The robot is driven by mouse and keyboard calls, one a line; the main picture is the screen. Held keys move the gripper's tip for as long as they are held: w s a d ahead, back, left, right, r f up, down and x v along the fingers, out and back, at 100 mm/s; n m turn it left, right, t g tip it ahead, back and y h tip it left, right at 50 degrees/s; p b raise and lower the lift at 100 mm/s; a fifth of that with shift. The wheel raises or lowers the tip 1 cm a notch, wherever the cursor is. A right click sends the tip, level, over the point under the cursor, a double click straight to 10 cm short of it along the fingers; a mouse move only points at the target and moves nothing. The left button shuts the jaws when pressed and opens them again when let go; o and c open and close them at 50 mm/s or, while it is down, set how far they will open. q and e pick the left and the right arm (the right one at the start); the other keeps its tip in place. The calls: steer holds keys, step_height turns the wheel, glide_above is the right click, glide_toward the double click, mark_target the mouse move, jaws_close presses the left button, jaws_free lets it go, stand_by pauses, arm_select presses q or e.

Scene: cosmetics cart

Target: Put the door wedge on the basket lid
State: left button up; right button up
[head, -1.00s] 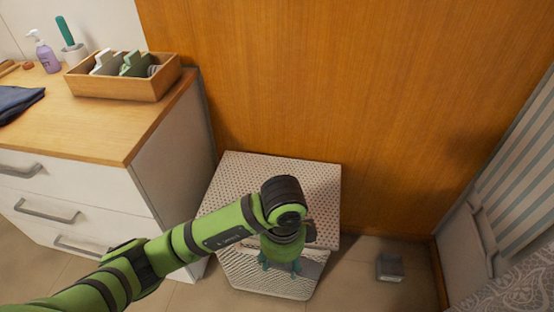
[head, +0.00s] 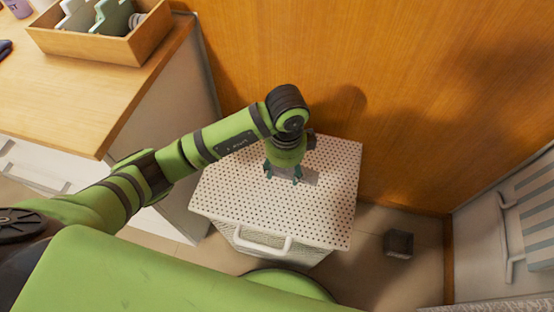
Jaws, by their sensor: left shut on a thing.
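The basket lid (head: 228,200) is a white perforated panel on top of the woven laundry basket (head: 310,256), near the wooden wall. My left gripper (head: 283,180) points down over the middle of the lid. Its fingers are shut on a small greyish thing (head: 308,177), which I take to be the door wedge. It is mostly hidden by the fingers and shows only in part. I cannot tell whether it touches the lid. My right gripper is not in view.
A wooden-topped drawer cabinet (head: 85,120) with an open wooden box (head: 110,48) stands on the left. A small dark grey block (head: 398,243) lies on the floor right of the basket. The lid is bare around my gripper.

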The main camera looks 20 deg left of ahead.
arm_select(q)
steer(key=w+a+f, duration=0.2)
steer(key=w, duration=0.1)
steer(key=w+a+f, duration=0.1)
steer(key=w, duration=0.1)
steer(key=shift+a+f, duration=0.35)
steer(key=shift+f, duration=0.05)
step_height(320, 180, down, 4)
steer(key=shift+b, duration=0.4)
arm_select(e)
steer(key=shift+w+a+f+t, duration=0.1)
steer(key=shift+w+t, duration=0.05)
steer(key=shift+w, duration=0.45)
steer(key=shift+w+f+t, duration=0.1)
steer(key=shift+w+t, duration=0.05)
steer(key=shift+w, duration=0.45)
arm_select(q)
steer(key=shift+f, duration=0.1)
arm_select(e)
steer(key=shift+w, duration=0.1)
arm_select(q)
steer(key=o, duration=1.2)
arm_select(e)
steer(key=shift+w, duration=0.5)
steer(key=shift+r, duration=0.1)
